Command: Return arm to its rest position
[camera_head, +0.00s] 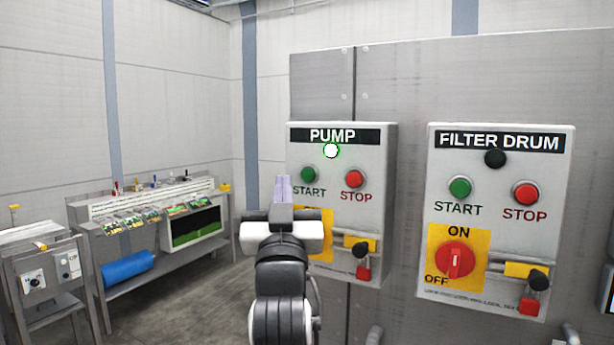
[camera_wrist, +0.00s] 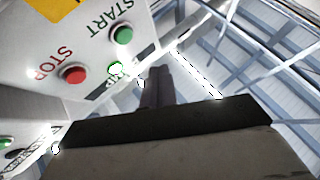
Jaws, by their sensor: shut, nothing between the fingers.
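My gripper (camera_head: 284,188) is shut and empty, its fingers pointing up, in front of the left edge of the PUMP panel (camera_head: 373,137). In the wrist view my shut gripper (camera_wrist: 157,75) stands beside that panel, with the ceiling behind it. The panel's lamp (camera_head: 331,151) glows white with a green rim. Its green START button (camera_head: 309,174) and red STOP button (camera_head: 355,178) show to the right of the fingers. My wrist and arm hide most of the panel's yellow switch plate (camera_head: 327,225). I cannot tell whether the fingers touch the panel.
The FILTER DRUM panel (camera_head: 555,205) is to the right, its lamp (camera_head: 495,158) dark and its red switch (camera_head: 455,260) upright. A metal bench (camera_head: 165,252) with packets and a blue roll (camera_head: 129,269) stands at the left. Open floor (camera_head: 205,295) lies between bench and cabinet.

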